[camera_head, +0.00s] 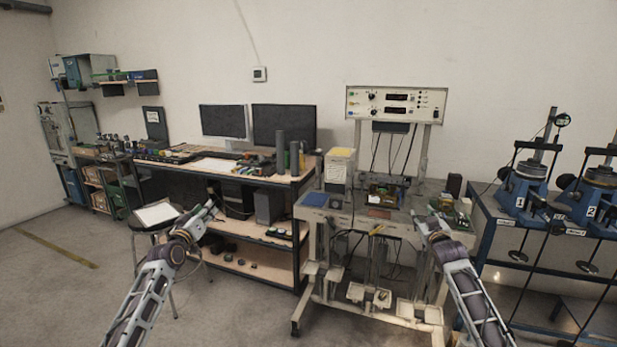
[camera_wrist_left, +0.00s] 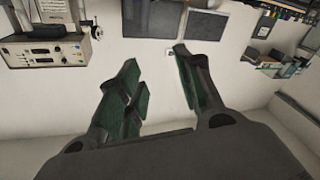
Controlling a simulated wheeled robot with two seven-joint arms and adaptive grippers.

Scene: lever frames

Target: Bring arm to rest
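My left arm comes in from the left in the head view, and its gripper (camera_head: 209,210) is held up in front of the workbench. In the left wrist view the same gripper (camera_wrist_left: 156,58) has its two green-padded fingers apart with nothing between them. My right gripper (camera_head: 424,217) is in front of the test stand at the right in the head view. It is small there, and I cannot tell whether its fingers are apart. I see no object held by it.
A workbench (camera_head: 187,167) with two monitors (camera_head: 283,125) stands behind. A wheeled test stand (camera_head: 385,222) with an instrument panel (camera_head: 396,104) is at centre right. Blue devices (camera_head: 525,187) stand far right. The left floor is clear.

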